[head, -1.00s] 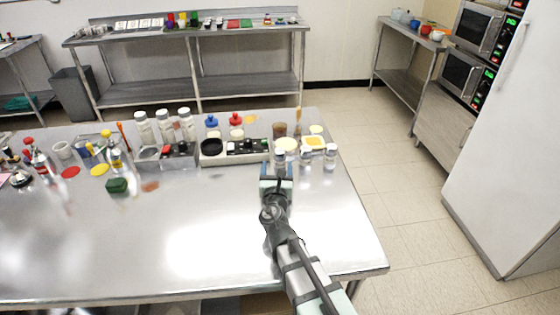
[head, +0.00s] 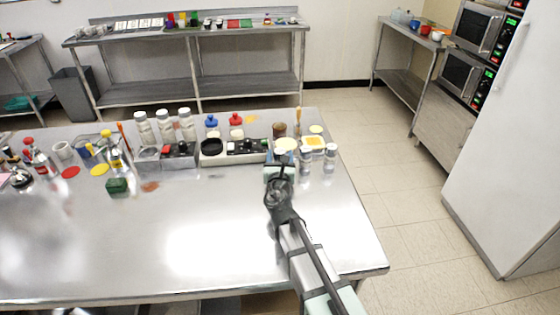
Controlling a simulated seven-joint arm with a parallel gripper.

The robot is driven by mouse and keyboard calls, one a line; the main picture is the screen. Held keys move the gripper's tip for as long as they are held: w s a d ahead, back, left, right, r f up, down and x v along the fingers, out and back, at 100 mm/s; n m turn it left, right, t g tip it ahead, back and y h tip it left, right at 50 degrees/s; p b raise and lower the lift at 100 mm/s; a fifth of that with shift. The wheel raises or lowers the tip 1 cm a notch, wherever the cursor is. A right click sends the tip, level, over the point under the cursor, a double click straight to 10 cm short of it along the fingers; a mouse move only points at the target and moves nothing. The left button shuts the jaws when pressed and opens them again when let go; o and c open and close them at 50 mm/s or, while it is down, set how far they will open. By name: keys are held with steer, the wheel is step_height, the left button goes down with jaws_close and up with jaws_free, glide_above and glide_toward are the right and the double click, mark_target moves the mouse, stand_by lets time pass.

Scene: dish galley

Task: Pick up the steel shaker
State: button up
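Two small shakers with grey, steel-looking tops stand upright near the right end of the steel table: one (head: 305,160) just right of my gripper and another (head: 330,159) farther right. My gripper (head: 279,158) is low at the far side of the table, left of the nearer shaker. A third small shaker showed just beyond the gripper in the earlier frame; the gripper now mostly hides that spot. Whether the fingers are open or touching anything cannot be made out.
Behind my gripper are a pale yellow round lid (head: 286,143), a brown jar (head: 279,130) and a white dish with yellow contents (head: 314,141). The table's front middle (head: 190,235) is clear.

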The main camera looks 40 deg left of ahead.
steer(key=c, duration=0.8)
